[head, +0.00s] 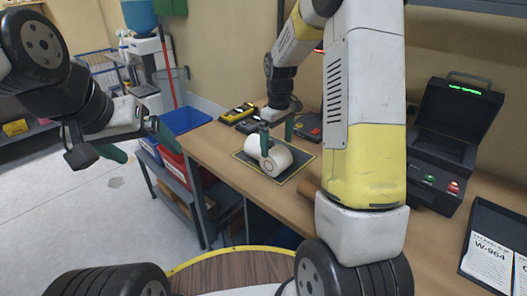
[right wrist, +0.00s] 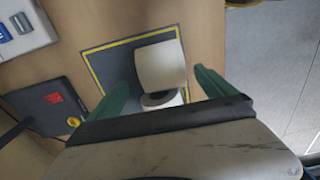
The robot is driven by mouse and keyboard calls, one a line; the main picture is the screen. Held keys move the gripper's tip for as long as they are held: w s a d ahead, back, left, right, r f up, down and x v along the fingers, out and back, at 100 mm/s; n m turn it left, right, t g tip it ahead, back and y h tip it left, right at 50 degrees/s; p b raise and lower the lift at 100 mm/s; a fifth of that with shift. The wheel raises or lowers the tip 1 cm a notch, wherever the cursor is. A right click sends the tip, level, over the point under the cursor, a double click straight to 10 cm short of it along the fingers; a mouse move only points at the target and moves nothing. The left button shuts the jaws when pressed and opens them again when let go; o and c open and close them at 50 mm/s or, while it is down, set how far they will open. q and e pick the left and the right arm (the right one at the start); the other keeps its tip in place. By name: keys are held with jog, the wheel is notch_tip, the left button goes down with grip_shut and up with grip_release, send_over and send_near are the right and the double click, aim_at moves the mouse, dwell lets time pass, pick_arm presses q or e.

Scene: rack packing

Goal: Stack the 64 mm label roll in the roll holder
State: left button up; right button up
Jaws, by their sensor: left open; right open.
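White label rolls (head: 270,157) rest on a dark mat (head: 299,172) with a yellow border on the wooden bench. In the right wrist view there is a larger white roll (right wrist: 161,66) and a smaller roll (right wrist: 172,100) with its core hole showing, close against it. I cannot tell which is 64 mm. My right gripper (head: 277,139) is above the rolls, pointing down, its green fingers open on either side of them. My left gripper (head: 143,147) is open and empty over the floor left of the bench. I cannot pick out the roll holder with certainty.
A black device (head: 441,146) stands at the right, near a W-964 sheet (head: 489,262). Dark devices (head: 308,126) lie behind the mat. Blue (head: 186,120) and red bins are left of the bench.

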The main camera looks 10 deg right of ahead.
aim_at(276, 162)
jog(key=f, duration=0.8)
jog(key=shift+s+a+f, duration=0.1)
jog(key=shift+s+f, duration=0.05)
jog(key=shift+s, duration=0.05)
jog(key=c, duration=2.1)
jog(key=shift+o, duration=0.2)
